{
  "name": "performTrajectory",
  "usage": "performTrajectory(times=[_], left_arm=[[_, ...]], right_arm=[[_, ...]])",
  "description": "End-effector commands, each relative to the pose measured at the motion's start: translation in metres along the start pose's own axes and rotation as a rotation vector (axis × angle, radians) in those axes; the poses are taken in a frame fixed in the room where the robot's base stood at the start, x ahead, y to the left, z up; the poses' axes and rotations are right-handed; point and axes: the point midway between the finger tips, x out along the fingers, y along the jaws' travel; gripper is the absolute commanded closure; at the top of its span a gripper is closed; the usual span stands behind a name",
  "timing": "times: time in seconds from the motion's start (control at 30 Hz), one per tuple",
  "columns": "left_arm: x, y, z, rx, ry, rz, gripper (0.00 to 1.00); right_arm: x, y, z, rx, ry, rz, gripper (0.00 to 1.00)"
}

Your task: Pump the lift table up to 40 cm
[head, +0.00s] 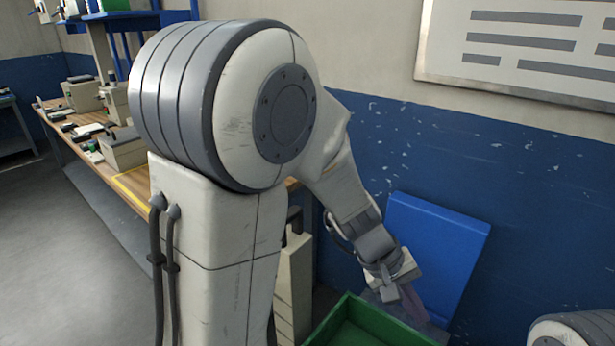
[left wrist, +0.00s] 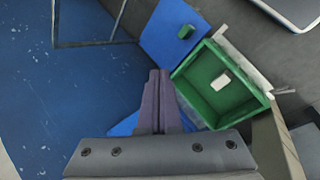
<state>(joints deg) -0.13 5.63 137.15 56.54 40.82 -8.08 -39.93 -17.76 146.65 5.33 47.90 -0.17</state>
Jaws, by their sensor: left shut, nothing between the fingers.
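My left gripper (head: 408,296) hangs at the lower right of the head view, beside a green crate (head: 365,325) and in front of a blue panel (head: 438,245). In the left wrist view its dark fingers (left wrist: 159,88) are together, with nothing between them. I cannot clearly make out the lift table or its pump pedal. A blue flat surface (left wrist: 160,40) beside the green crate (left wrist: 200,110) in the wrist view may be part of it, but I cannot tell. My right gripper is out of view.
A long wooden workbench (head: 130,180) with several boxes runs along the left. A board (head: 520,50) hangs on the wall. A thin grey frame (left wrist: 95,45) shows at the wrist view's upper left. Open grey floor (head: 60,240) lies at left.

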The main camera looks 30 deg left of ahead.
Motion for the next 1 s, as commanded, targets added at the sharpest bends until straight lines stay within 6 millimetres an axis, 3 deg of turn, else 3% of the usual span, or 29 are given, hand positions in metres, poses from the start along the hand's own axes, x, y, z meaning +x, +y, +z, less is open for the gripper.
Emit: performTrajectory(times=[0.03,0.17,0.3,0.43,0.6,0.7,1.0], left_arm=[[-0.037,0.017,-0.025,-0.139,0.047,0.055,1.00],[-0.093,0.024,-0.096,-0.461,0.178,0.203,1.00],[-0.159,0.003,-0.164,-0.781,0.327,0.347,1.00],[-0.215,-0.035,-0.211,-1.040,0.457,0.460,1.00],[-0.266,-0.085,-0.243,-1.277,0.582,0.562,1.00],[-0.281,-0.103,-0.251,-1.353,0.623,0.595,1.00],[-0.287,-0.116,-0.256,-1.397,0.648,0.616,1.00]], right_arm=[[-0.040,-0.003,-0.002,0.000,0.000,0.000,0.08],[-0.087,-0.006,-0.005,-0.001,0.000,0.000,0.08],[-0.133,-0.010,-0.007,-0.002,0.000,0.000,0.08],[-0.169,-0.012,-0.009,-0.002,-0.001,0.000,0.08],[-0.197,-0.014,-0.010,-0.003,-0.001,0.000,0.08],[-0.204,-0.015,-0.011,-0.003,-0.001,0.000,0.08],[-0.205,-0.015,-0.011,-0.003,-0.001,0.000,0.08]])
